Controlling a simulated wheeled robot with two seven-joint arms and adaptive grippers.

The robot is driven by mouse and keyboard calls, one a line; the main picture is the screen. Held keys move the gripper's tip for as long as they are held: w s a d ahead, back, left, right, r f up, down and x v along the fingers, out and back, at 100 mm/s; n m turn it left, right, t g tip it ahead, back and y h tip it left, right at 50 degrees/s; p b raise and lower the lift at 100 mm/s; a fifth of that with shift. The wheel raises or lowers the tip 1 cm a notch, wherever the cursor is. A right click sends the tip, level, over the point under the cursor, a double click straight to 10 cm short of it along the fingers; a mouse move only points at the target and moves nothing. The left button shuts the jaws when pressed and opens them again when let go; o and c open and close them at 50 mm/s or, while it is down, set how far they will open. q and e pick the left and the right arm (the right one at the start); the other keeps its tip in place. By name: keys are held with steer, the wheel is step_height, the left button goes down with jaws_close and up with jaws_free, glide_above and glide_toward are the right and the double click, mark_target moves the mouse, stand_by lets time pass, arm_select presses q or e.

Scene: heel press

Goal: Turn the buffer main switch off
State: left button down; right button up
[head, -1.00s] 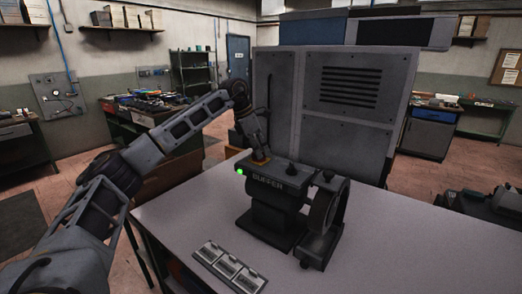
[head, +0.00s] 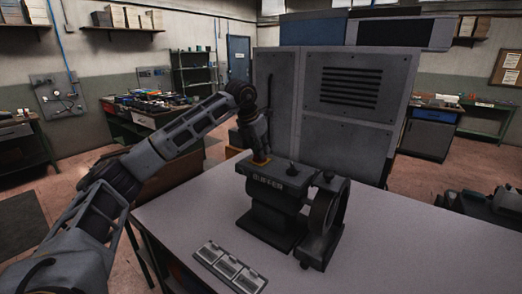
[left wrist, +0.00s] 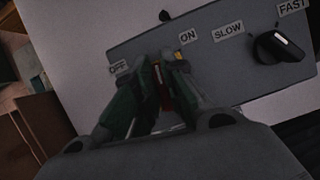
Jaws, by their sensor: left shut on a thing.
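The grey buffer (head: 275,200) stands on the bench, and no green light shows at its left front corner. My left gripper (head: 260,160) reaches down to the left end of its top panel. In the left wrist view, the gripper (left wrist: 167,62) is shut on the main switch (left wrist: 159,78), of which a thin red part shows between the fingers. The OFF label (left wrist: 118,67) is left of the fingers and the ON label (left wrist: 187,37) is right of them. The fingers hide most of the switch, so I cannot tell its exact position. My right gripper is not in view.
A black speed knob (left wrist: 278,46) sits between the SLOW and FAST labels. The buffer's wheel (head: 327,210) is on its right side. A plate with several labelled panels (head: 230,267) lies at the bench's front. The bench's right part (head: 410,240) is clear.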

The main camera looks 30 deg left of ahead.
arm_select(q)
steer(key=shift+r+n, duration=0.1)
steer(key=shift+n, duration=0.6)
steer(key=c, duration=1.5)
jaws_free()
steer(key=shift+r, duration=0.1)
steer(key=v, duration=1.1)
steer(key=shift+s+r, duration=0.2)
steer(key=shift+r, duration=0.05)
steer(key=shift+d, duration=0.1)
